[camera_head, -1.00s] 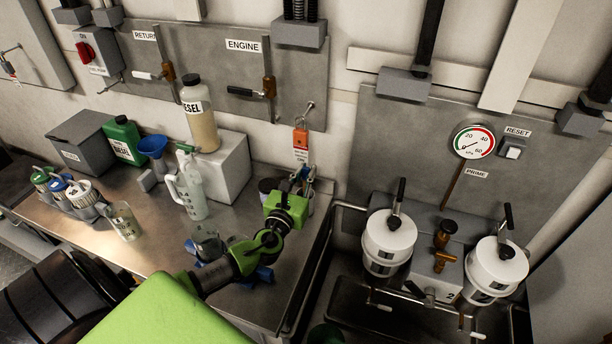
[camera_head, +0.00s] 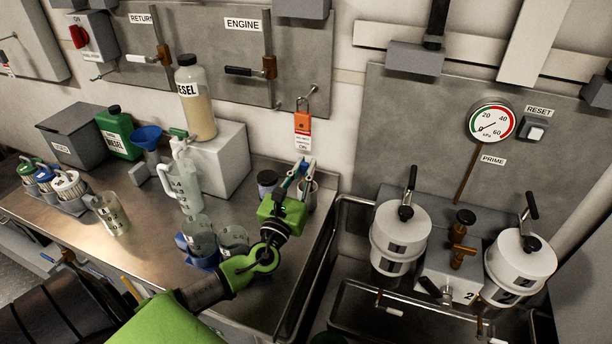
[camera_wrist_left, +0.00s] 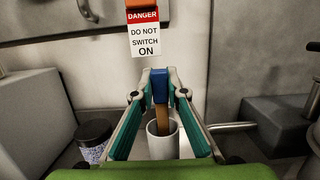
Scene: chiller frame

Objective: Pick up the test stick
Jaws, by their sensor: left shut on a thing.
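The test stick (camera_wrist_left: 162,119) shows in the left wrist view as a brown strip with a blue upper end. Its lower part stands inside a white cup (camera_wrist_left: 154,148), which hides its tip. My left gripper (camera_wrist_left: 159,80) is shut on the blue end, above the cup. In the head view my left gripper (camera_head: 301,170) is at the back right corner of the steel bench, and the cup (camera_head: 311,192) shows partly behind it. The stick is too small to make out there. My right gripper is not in view.
A dark-lidded jar (camera_wrist_left: 94,135) stands left of the cup. An orange padlock with a danger tag (camera_head: 303,125) hangs on the wall just above. Clear beakers (camera_head: 199,236) stand near my left arm. A sink with white filter housings (camera_head: 398,238) lies to the right.

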